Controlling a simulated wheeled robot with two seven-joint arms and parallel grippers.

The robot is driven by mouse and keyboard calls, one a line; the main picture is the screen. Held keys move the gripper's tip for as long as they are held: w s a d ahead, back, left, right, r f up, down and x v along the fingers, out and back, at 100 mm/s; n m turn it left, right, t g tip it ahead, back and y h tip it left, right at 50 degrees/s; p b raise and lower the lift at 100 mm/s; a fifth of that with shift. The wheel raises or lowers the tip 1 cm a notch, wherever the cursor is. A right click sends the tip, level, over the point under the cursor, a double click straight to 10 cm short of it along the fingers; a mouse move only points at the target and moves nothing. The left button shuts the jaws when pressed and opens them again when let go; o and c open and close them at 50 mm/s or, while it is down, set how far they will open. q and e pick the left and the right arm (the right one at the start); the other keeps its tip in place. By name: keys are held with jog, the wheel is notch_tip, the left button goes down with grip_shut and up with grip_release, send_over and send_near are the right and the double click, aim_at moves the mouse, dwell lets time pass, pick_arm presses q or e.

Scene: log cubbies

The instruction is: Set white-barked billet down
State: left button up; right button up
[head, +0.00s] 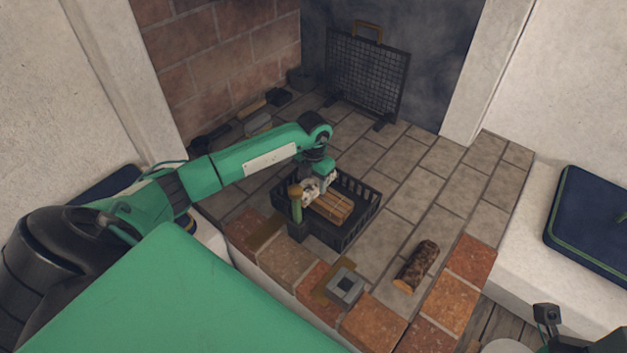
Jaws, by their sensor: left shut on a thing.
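My left gripper (320,178) reaches down over the black slatted basket (362,221) on the stone hearth. It is shut on the white-barked billet (309,192), a pale mottled piece partly hidden by the gripper. The billet shows at the basket's left part, beside a stack of light-brown split wood (333,207) lying in the basket. I cannot tell whether the billet touches the basket or the wood. Dark parts at the bottom right corner look like my right arm; its jaws cannot be made out.
A dark-barked log (416,265) lies on the hearth to the right. A grey square block (344,287) sits on the front brick edge. A black mesh screen (367,75) stands at the back. Bare stone floor lies between basket and screen.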

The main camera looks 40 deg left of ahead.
pick_arm(q)
jog(key=o, duration=1.1)
